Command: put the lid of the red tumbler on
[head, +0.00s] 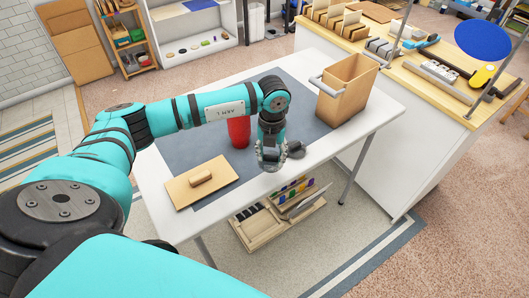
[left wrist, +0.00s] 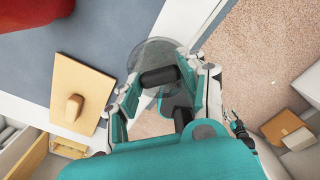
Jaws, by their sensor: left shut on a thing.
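The red tumbler (head: 238,131) stands on the blue-grey mat, partly hidden behind my left arm. Its side also shows at the top left of the left wrist view (left wrist: 22,12). My left gripper (head: 271,156) is over the front part of the table, to the right of and nearer than the tumbler. It is shut on the lid, a round, clear grey disc (left wrist: 142,54) with a black knob (left wrist: 160,77) between the fingers. The lid is apart from the tumbler. In the left wrist view, a small dark and teal shape (left wrist: 238,127) looks like my right gripper; its fingers are unclear.
A tan board (head: 185,191) with a wooden grip lies at the table's left front. A tan open bin (head: 345,91) with grey handles stands at the back right. A crate with tools (head: 262,229) is below the table's front edge. The mat (head: 190,146) is bare left of the tumbler.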

